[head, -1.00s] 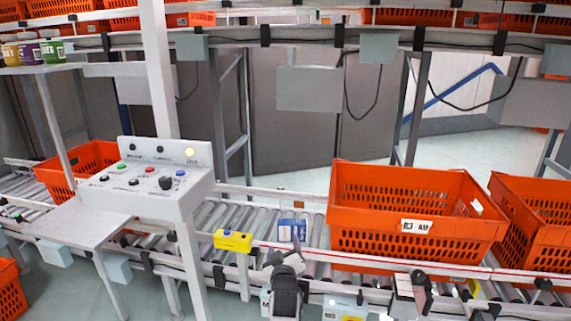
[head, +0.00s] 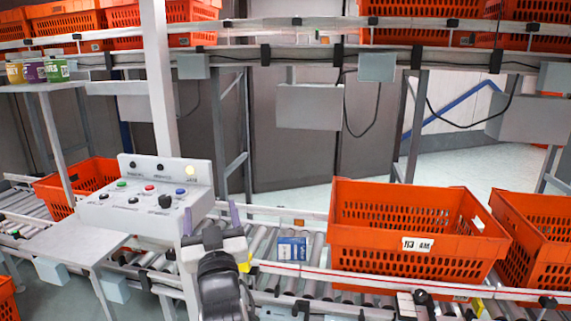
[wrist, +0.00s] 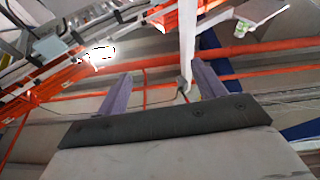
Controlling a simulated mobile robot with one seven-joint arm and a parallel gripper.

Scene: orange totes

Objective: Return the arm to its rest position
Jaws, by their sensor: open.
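My gripper (head: 211,219) is raised in front of the conveyor in the head view, just right of the control panel. Its two purple-grey fingers point up and stand apart, with nothing between them. In the wrist view my gripper (wrist: 162,92) also shows both fingers spread and empty. The wrist camera looks toward the upper structure, with a pale post and orange and grey beams behind the fingers.
A control panel (head: 150,200) with buttons stands left of my gripper. A blue-and-white box (head: 292,249) lies on the rollers to its right. A large orange tote (head: 415,230) sits further right. Another orange tote (head: 80,185) is at left. Jars (head: 35,72) stand on a shelf upper left.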

